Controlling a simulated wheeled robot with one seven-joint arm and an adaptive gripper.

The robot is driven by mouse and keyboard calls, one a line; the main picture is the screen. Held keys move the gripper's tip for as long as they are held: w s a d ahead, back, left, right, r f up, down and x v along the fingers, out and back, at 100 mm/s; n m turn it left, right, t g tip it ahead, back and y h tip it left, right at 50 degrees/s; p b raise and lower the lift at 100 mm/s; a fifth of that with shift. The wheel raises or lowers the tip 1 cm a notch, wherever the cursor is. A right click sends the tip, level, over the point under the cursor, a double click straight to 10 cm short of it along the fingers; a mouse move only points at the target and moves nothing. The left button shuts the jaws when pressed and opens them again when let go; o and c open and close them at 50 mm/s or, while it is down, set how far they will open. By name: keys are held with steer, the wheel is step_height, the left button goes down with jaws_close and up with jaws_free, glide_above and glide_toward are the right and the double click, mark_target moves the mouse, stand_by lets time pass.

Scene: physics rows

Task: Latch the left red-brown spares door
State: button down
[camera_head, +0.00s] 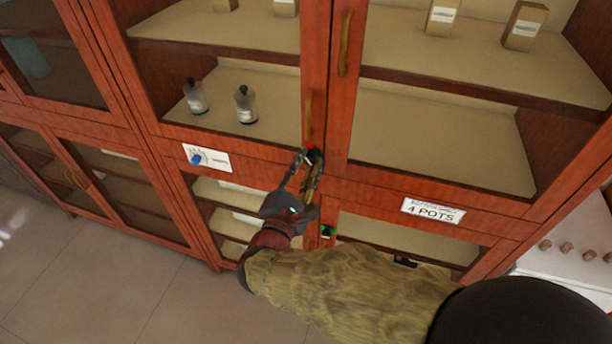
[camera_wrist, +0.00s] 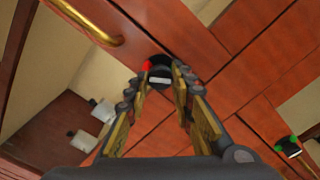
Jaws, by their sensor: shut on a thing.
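The left red-brown glass door (camera_head: 312,60) has a brass handle (camera_head: 309,112), also seen in the wrist view (camera_wrist: 88,24). The door looks flush with the frame, though a small gap cannot be ruled out. At its lower right corner is a small black latch knob (camera_wrist: 160,70) with a white bar and a red mark on its left. My gripper (camera_head: 312,160) reaches up to this corner. In the wrist view, its fingers (camera_wrist: 162,84) are shut on the knob, one on each side. In the head view the fingers mostly hide the knob.
A second black latch (camera_head: 327,232) with a green mark sits on the lower doors; the wrist view shows it too (camera_wrist: 291,148). The right door's handle (camera_head: 344,44) stands close by. Bottles (camera_head: 246,105) and boxes (camera_head: 524,26) stand on shelves behind glass. Open floor (camera_head: 110,275) lies at lower left.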

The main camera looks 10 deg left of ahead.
steer(key=m+b, duration=0.1)
steer(key=b, duration=0.1)
steer(key=m+b, duration=0.2)
steer(key=shift+f+m, duration=0.3)
steer(key=shift+r+m+b, duration=0.2)
steer(key=shift+m+b, duration=1)
steer(key=shift+m, duration=0.4)
steer(key=c, duration=1.5)
jaws_free()
steer(key=s, duration=1.2)
steer(key=shift+a, duration=0.45)
